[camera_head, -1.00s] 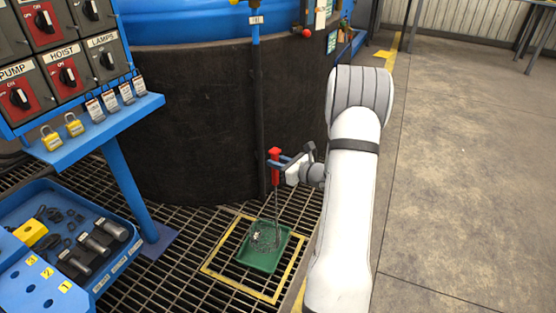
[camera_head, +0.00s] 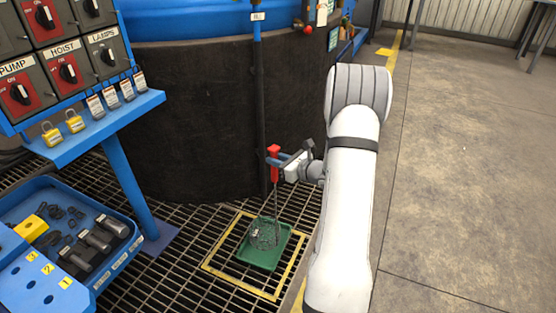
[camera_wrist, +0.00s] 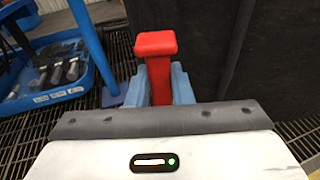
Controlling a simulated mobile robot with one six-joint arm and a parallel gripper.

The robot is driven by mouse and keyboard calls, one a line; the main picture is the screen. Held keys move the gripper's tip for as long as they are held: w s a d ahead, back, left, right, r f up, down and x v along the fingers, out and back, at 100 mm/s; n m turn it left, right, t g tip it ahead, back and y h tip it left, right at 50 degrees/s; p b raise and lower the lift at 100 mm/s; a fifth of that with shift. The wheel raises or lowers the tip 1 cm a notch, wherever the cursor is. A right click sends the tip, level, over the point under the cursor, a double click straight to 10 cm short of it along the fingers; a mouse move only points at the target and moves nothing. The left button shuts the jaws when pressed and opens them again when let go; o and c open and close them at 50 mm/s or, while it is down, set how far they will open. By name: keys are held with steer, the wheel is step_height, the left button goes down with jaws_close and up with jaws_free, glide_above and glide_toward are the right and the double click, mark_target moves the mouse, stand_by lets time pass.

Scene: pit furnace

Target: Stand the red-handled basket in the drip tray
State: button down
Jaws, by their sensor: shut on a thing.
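The red-handled basket (camera_head: 264,236) is a wire basket on a thin rod with a red grip (camera_head: 273,160) at the top. My gripper (camera_head: 276,161) is shut on the red grip, which also stands between the blue fingers in the wrist view (camera_wrist: 160,85). The rod hangs about upright. The green drip tray (camera_head: 262,259) lies on the floor grating inside a yellow square outline. The basket appears over the tray's middle and back; I cannot tell whether it touches the tray's floor. The basket is out of sight in the wrist view.
The dark round furnace wall (camera_head: 190,120) stands close behind, with a dark vertical pipe (camera_head: 259,100) next to the grip. A blue shelf with padlocks (camera_head: 95,130) and a blue tool bin (camera_head: 118,262) are at the left. Open concrete floor (camera_head: 450,180) lies right.

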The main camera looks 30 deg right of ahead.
mark_target(277, 172)
steer(key=shift+w+f+b, duration=0.1)
steer(key=shift+f+b, duration=1.6)
steer(key=shift+f, duration=0.4)
steer(key=shift+f+b, duration=0.5)
steer(key=shift+f, duration=0.15)
steer(key=c, duration=0.6)
jaws_free()
stand_by(0.6)
steer(key=p+v, duration=0.2)
steer(key=v, duration=0.9)
stand_by(0.5)
